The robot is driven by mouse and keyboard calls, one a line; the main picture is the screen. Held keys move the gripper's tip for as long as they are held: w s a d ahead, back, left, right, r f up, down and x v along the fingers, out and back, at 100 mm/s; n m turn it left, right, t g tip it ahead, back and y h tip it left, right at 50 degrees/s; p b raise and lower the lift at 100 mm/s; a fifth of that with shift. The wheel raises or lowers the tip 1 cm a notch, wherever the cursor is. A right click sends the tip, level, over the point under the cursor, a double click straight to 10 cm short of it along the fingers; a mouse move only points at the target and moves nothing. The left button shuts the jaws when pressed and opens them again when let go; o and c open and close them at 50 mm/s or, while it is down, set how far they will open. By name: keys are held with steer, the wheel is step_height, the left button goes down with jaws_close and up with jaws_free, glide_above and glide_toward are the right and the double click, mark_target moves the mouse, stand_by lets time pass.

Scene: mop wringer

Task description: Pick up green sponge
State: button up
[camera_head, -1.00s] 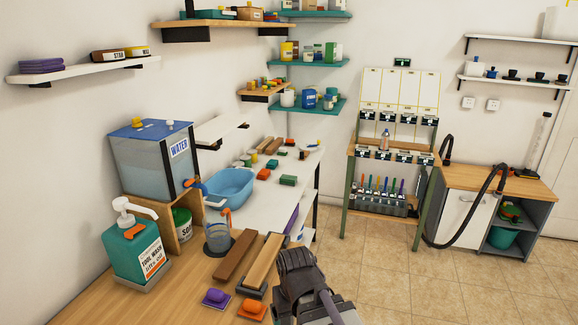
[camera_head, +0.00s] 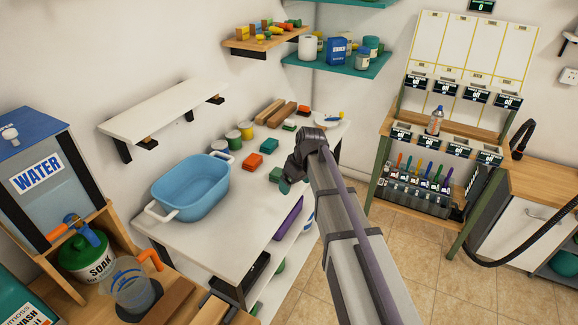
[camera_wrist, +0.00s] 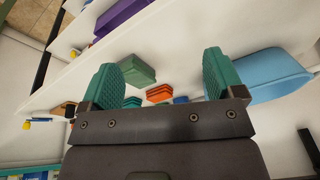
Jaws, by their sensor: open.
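A green sponge (camera_head: 275,174) lies on the white table, to the right of the orange sponges, in the head view. It also shows in the wrist view as a green block (camera_wrist: 137,70), in the gap between my fingers and nearer the left one. My gripper (camera_head: 287,176) is over the table's right part, close beside the sponge in the picture. In the wrist view my gripper (camera_wrist: 162,75) has its two teal finger pads wide apart, with nothing held between them. The sponge appears apart from the fingers.
A blue basin (camera_head: 192,186) stands on the white table (camera_head: 222,238) at left. Orange sponges (camera_head: 253,160), several cans (camera_head: 232,140) and brown blocks (camera_head: 270,112) are near the sponge. A wall shelf (camera_head: 165,110) hangs above the basin. A purple tray (camera_head: 289,218) sits below the tabletop.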

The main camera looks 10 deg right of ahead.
mark_target(275, 175)
steer(key=w+n, duration=0.1)
steer(key=w, duration=0.3)
steer(key=w+d+n+t, duration=0.1)
steer(key=w, duration=0.3)
steer(key=w+d+n+y, duration=0.1)
steer(key=w+n, duration=0.1)
steer(key=w, duration=0.3)
steer(key=shift+r, duration=0.3)
steer(key=shift+s+f+b, duration=0.1)
steer(key=shift+f+b, duration=0.1)
steer(key=shift+b, duration=0.15)
steer(key=b+x, duration=0.4)
steer(key=x, duration=0.1)
steer(key=shift+b, duration=0.35)
steer(key=shift+a+f, duration=0.1)
steer(key=shift+f, duration=0.2)
steer(key=shift+r, duration=0.15)
steer(key=b+x, duration=0.5)
steer(key=shift+a, duration=0.15)
steer(key=shift+r, duration=0.1)
steer(key=shift+c, duration=0.2)
steer(key=c, duration=1)
steer(key=shift+o, duration=0.2)
